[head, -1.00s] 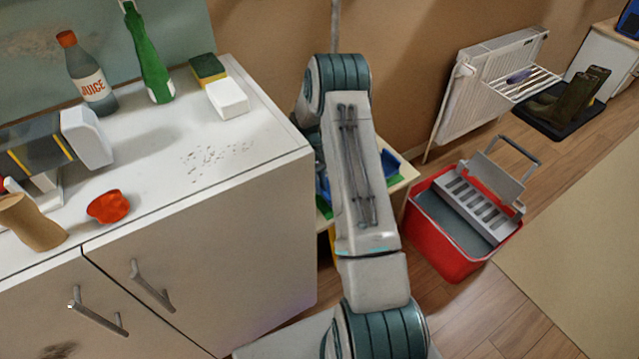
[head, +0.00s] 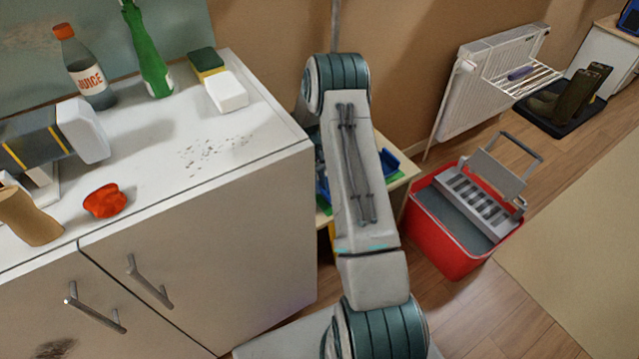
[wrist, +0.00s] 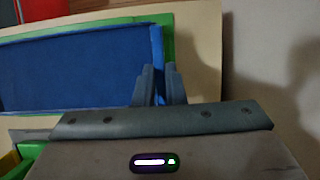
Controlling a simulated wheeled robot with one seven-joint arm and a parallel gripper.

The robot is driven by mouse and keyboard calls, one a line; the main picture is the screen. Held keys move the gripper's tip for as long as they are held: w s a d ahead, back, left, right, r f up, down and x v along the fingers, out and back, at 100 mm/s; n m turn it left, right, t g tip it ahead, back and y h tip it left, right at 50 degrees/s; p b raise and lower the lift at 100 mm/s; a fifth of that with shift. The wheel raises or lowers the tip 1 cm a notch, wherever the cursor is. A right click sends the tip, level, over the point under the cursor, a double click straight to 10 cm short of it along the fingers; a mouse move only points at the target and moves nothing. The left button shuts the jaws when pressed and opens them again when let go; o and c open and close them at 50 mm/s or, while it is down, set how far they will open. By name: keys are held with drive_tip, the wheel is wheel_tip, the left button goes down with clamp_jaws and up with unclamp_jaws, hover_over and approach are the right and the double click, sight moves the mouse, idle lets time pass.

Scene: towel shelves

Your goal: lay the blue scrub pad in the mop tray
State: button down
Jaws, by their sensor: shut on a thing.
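My gripper's fingers (wrist: 160,86) show in the wrist view, closed on a thin blue strip, which I take to be the blue scrub pad (wrist: 157,50) seen edge-on. It stands at the right end of a broad blue tray-like thing (wrist: 80,72), and I cannot tell clearly where one stops and the other begins. The blue tray lies on a green surface over a pale wooden top. In the head view my arm hides the gripper and most of this tray; a blue corner (head: 389,163) shows beside the arm.
A white cabinet (head: 230,240) stands left of my arm, with bottles, a sponge (head: 207,63) and a red lump (head: 105,201) on it. A red mop bucket (head: 440,240) with a grey wringer stands on the floor to the right. A white radiator (head: 485,85) is behind it.

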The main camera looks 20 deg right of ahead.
drive_tip(key=shift+f+b, duration=0.45)
drive_tip(key=shift+f, duration=0.35)
idle(0.7)
drive_tip(key=c, duration=1.4)
unclamp_jaws()
drive_tip(key=shift+r, duration=0.1)
drive_tip(key=p+v, duration=0.2)
drive_tip(key=v, duration=1.1)
drive_tip(key=shift+w+r, duration=0.15)
drive_tip(key=shift+r, duration=0.2)
